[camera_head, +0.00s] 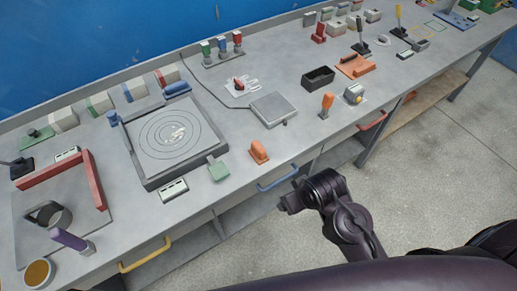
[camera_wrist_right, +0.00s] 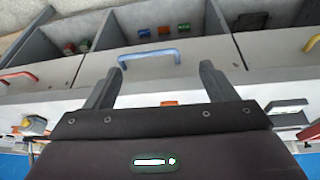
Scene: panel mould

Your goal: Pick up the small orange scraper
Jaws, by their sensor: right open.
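A small orange piece (camera_head: 259,151) stands on the grey bench near its front edge, above and left of the blue handle. An orange-handled tool (camera_head: 327,102) stands upright farther right near the same edge. I cannot tell for certain which is the scraper. My right gripper (camera_head: 287,204) is in front of the bench, below and right of the small orange piece and apart from it. In the right wrist view my right gripper (camera_wrist_right: 158,80) is open and empty, its fingers apart. Neither orange item shows clearly there. My left gripper is not in view.
A blue handle (camera_head: 278,178) is on the bench front; it also shows in the wrist view (camera_wrist_right: 148,56).

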